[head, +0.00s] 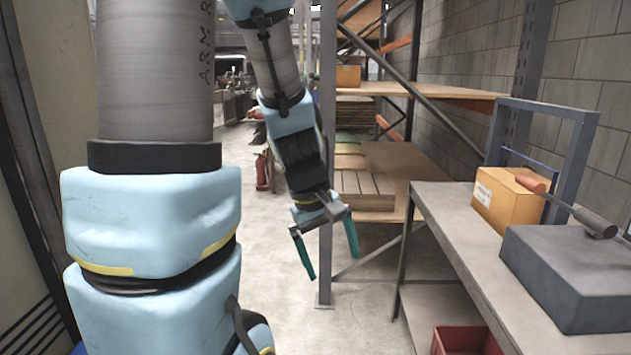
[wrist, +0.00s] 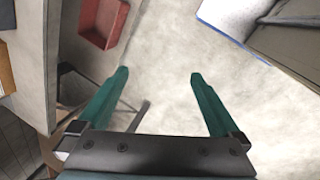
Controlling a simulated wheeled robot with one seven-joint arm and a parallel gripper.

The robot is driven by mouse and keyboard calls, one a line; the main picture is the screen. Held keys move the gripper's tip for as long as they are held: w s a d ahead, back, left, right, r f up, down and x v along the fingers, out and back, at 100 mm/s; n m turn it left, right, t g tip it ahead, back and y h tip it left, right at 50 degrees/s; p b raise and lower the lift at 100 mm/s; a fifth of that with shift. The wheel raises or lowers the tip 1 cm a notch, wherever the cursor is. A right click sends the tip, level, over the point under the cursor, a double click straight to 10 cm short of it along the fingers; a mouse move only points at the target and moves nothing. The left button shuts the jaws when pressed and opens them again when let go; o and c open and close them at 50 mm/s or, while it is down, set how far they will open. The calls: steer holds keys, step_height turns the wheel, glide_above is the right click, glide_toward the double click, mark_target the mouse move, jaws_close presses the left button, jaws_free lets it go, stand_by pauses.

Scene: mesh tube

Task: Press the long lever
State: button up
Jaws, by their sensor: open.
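The long lever (head: 567,206) is a grey bar with an orange-brown grip at its left end. It is on the grey block (head: 575,272) on the workbench at the right of the head view, slanting up to the left from a round pivot. My gripper (head: 331,261) hangs in the air left of the bench, with its green fingers spread apart and nothing between them. In the wrist view the open fingers (wrist: 158,80) point over bare floor. The lever does not show in the wrist view.
The workbench (head: 455,220) also bears a cardboard box (head: 508,198) and a grey upright frame (head: 585,150) behind the lever. A red bin (head: 465,341) is below the bench. Shelving with a metal post (head: 326,200) stands just behind my gripper. The floor between is clear.

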steer(key=a+m+y+p, duration=0.1)
steer(key=a+m+y, duration=0.2)
steer(key=a, duration=0.6)
steer(key=shift+a+r+m+t, duration=0.25)
steer(key=shift+a+m+t, duration=0.15)
steer(key=shift+m, duration=0.8)
steer(key=shift+c, duration=0.2)
